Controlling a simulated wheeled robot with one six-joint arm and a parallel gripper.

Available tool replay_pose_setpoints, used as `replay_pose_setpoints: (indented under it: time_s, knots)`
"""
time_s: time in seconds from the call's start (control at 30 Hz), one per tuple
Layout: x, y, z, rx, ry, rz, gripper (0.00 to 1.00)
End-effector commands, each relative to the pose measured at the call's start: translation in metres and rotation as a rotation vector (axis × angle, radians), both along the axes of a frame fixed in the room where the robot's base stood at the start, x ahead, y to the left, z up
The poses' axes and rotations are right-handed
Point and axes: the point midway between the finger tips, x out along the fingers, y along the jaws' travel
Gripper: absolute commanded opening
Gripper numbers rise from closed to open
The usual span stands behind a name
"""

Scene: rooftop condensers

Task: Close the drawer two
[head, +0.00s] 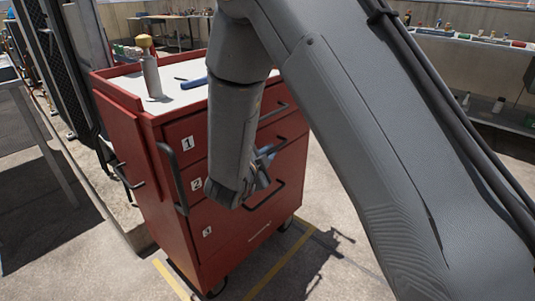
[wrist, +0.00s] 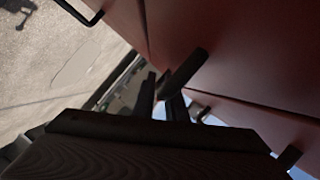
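The red tool cart (head: 135,92) has drawers labelled 1, 2 and 3 on its front. Drawer two (head: 197,184) is the middle one, with a dark bar handle (head: 272,147). My arm hides much of its front, so I cannot tell how far it stands out. My gripper (head: 264,168) is in front of the drawer two area, close to the handle. In the wrist view my gripper's dark fingers (wrist: 170,85) look apart, near red drawer faces (wrist: 245,60). I cannot tell whether they touch the handle, and I see nothing held.
A vertical bar handle (head: 172,178) sticks out at the cart's front left. Yellow floor lines (head: 270,275) run below. A shelf (head: 485,100) stands at the right.

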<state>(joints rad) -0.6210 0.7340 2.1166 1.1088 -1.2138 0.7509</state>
Motion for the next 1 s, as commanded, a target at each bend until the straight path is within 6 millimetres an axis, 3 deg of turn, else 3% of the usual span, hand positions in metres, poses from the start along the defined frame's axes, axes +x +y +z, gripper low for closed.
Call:
replay_pose_setpoints:
  time_s: [0.1, 0.4, 0.8, 1.0]
  knots:
    - [0.002, 0.002, 0.002, 0.002, -0.004, 0.004, 0.28]
    - [-0.003, 0.003, 0.002, 0.001, -0.002, 0.002, 0.28]
    - [-0.055, 0.028, 0.016, 0.001, -0.004, 0.005, 0.28]
    - [-0.068, 0.032, 0.018, 0.001, -0.004, 0.004, 0.28]
